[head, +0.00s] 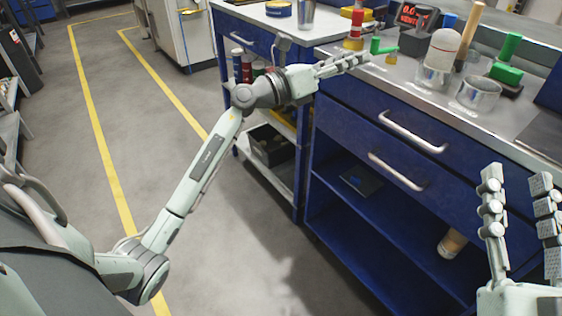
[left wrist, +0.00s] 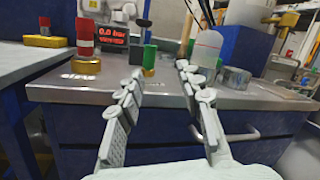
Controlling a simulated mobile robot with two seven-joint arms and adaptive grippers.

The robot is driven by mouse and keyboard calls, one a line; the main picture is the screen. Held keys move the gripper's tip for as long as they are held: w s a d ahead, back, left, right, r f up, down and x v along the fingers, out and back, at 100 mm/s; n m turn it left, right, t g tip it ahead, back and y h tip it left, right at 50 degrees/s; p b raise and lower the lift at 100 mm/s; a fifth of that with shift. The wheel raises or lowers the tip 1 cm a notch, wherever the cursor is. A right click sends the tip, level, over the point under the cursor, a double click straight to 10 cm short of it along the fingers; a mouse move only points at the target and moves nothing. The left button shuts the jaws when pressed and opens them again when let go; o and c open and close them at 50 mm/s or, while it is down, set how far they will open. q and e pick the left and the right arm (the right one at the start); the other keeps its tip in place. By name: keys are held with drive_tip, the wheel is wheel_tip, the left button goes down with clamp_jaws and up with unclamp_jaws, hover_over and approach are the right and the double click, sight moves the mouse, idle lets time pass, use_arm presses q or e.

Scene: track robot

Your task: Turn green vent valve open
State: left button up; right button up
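The green vent valve (head: 380,47) has a green handle on a brass base near the front edge of the metal worktop. In the left wrist view the green valve (left wrist: 149,57) appears ahead, between the two fingertips. My left gripper (head: 345,62) reaches in from the left at about worktop height, with its fingertips just short of the green handle. In the left wrist view the left gripper (left wrist: 161,73) is open, with nothing between its fingers. Contact with the handle cannot be made out. My right gripper (head: 517,178) is open and empty, low at the right in front of the drawers.
A display (left wrist: 42,41) reads 0.0 bar. A white-topped bottle (head: 440,55), a metal cup (head: 478,94) and a green-handled tool (head: 508,55) stand to the right. Blue drawers with bar handles (head: 412,132) are below.

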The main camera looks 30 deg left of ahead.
use_arm(q)
drive_tip(key=s+a+f+n+y, duration=0.1)
drive_tip(key=a+f+n+y, duration=0.2)
drive_tip(key=f+n, duration=0.5)
drive_tip(key=s+a+f+n+y, duration=0.2)
drive_tip(key=a+f+n+y, duration=0.2)
drive_tip(key=f+n, duration=0.5)
drive_tip(key=s+a+f+n+g+y+p, duration=0.1)
drive_tip(key=a+f+n+y, duration=0.3)
drive_tip(key=f, duration=0.7)
drive_tip(key=shift+s+a+f+n+y, duration=0.25)
drive_tip(key=shift+s+n+y, duration=0.7)
drive_tip(key=shift+n, duration=1.45)
drive_tip(key=shift+w+y, duration=0.25)
